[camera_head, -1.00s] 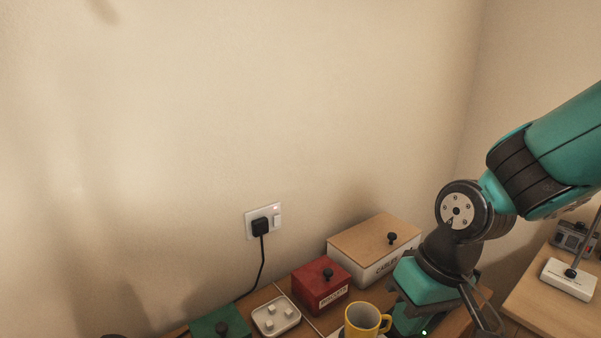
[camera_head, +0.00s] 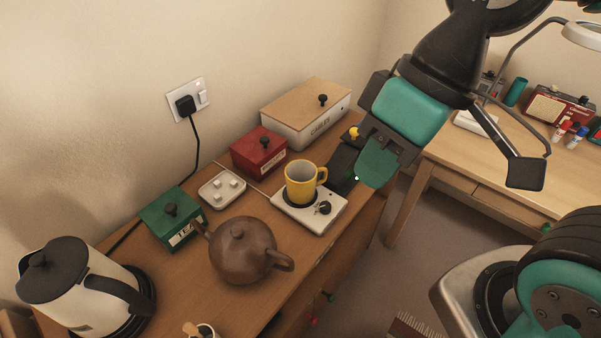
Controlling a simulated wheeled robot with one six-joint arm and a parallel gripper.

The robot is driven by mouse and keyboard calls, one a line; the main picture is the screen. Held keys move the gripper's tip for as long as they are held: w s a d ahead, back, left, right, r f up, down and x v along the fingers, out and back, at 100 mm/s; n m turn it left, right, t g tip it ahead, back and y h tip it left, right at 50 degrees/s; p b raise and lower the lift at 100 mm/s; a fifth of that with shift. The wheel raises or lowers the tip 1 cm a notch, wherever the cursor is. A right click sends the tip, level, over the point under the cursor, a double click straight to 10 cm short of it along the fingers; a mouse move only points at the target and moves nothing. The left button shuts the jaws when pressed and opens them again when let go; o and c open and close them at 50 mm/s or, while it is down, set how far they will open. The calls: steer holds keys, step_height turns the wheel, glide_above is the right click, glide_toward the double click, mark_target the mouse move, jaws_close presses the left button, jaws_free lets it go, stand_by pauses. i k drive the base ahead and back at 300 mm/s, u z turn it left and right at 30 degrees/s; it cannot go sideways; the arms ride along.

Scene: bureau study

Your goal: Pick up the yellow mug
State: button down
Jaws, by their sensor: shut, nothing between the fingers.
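The yellow mug (camera_head: 300,186) stands upright on a small white hotplate (camera_head: 327,217) with a dark round plate and a black knob. Its handle points right. My gripper (camera_head: 346,170) is just to the right of the mug, close to the handle. Its dark fingers point down and left. It is shut with nothing in it. I cannot tell whether it touches the handle.
A brown teapot (camera_head: 243,250), a green tin (camera_head: 172,218), a red box (camera_head: 258,151) and a cables box (camera_head: 306,113) crowd the cabinet top (camera_head: 205,285). A kettle (camera_head: 68,288) stands at left. A desk (camera_head: 490,168) is at right.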

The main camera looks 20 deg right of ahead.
mark_target(300, 175)
steer(key=u, duration=2.75)
steer(key=k, duration=0.9)
steer(key=z, duration=1.05)
steer(key=i, duration=0.5)
steer(key=z, duration=0.05)
